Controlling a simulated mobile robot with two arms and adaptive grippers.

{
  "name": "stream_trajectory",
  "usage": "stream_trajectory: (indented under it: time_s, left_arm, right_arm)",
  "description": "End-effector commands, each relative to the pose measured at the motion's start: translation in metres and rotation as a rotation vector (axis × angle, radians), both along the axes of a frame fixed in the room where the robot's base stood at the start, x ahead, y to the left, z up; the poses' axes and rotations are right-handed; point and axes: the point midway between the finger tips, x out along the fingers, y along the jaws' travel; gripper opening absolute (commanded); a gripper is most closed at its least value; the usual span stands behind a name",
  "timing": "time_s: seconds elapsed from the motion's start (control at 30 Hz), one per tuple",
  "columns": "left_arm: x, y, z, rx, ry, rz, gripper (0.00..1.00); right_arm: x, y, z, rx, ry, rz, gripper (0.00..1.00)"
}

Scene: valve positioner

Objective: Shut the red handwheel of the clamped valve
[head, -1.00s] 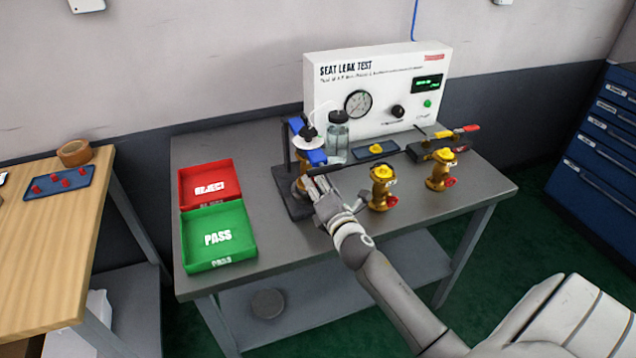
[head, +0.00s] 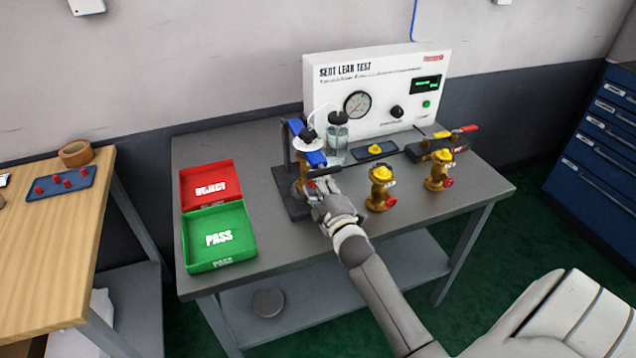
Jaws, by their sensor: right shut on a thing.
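The clamped valve (head: 299,186) is a brass body held in the dark clamp stand (head: 286,160) with blue parts, at the middle of the grey table. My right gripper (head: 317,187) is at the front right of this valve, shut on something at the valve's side. A small bit of red shows at its fingertips, which fits the red handwheel (head: 311,184); the fingers hide most of it. My left gripper is not in view.
Two brass valves with yellow tops, a nearer one (head: 380,190) and a farther one (head: 439,171), stand right of my right gripper. The red reject tray (head: 186,190) and green pass tray (head: 191,255) lie to the left. The white seat leak tester (head: 330,95) stands behind.

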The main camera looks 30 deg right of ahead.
Motion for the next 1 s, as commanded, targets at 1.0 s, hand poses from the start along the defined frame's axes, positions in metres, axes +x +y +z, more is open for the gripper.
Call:
stream_trajectory:
  time_s: [1.0]
  left_arm:
    - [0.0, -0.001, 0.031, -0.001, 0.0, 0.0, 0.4]
  right_arm:
    - [0.0, 0.001, -0.003, 0.786, -0.184, -0.001, 0.05]
